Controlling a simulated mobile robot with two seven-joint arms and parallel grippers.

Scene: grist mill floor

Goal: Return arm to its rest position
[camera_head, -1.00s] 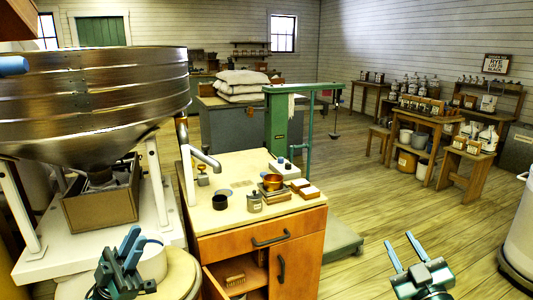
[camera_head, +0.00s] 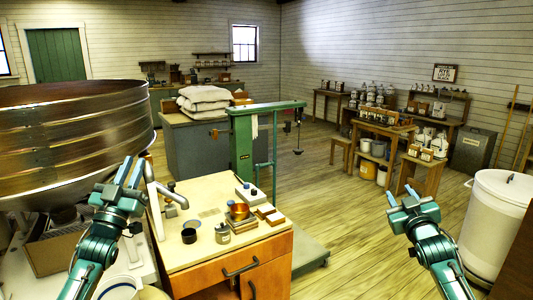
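My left gripper (camera_head: 131,176) is raised at the left, in front of the big metal hopper and left of the wooden cabinet's top. Its blue fingers point up and are slightly apart, with nothing seen between them. My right gripper (camera_head: 404,195) is raised over the floor at the right. Its blue fingers are spread apart and empty. Both forearms come up from the bottom of the view.
The metal hopper (camera_head: 75,140) fills the left. The wooden cabinet (camera_head: 190,270) carries small pots, a copper pan (camera_head: 238,211) and blocks. A green scale (camera_head: 241,150) stands behind it. A white barrel (camera_head: 495,225) is right of my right arm. The middle floor is open.

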